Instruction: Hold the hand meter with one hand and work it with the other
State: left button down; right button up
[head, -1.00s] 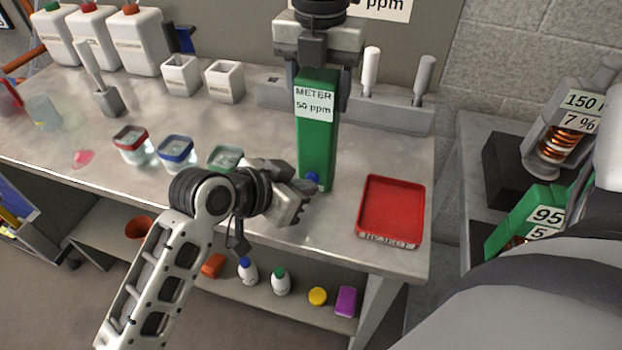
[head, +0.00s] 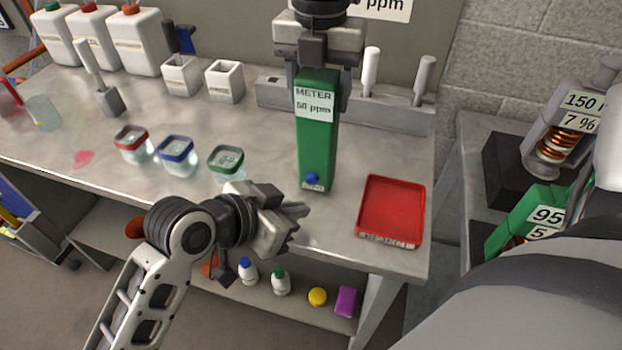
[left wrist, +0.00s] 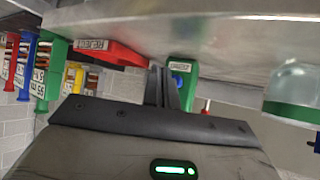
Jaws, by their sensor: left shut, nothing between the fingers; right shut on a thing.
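The green hand meter (head: 317,140) hangs upright over the bench; its label reads "METER 50 ppm". A blue button (head: 312,180) sits low on its front. My right gripper (head: 318,74) is shut on the meter's top from above. My left gripper (head: 298,222) is shut and empty, below and slightly left of the button, apart from the meter. In the left wrist view, its closed fingers (left wrist: 161,88) point toward the meter's lower end (left wrist: 180,70), where the blue button also shows.
A red tray (head: 391,211) lies right of the meter at the bench's front edge. Jars with red, blue (head: 177,152) and green (head: 226,160) rims stand to the left. A grey rack (head: 390,115) stands behind. Heaters (head: 535,215) are at the right.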

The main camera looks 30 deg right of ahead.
dwell(0.4)
dwell(0.5)
jog(key=o, duration=1.5)
jog(key=shift+r, duration=0.15)
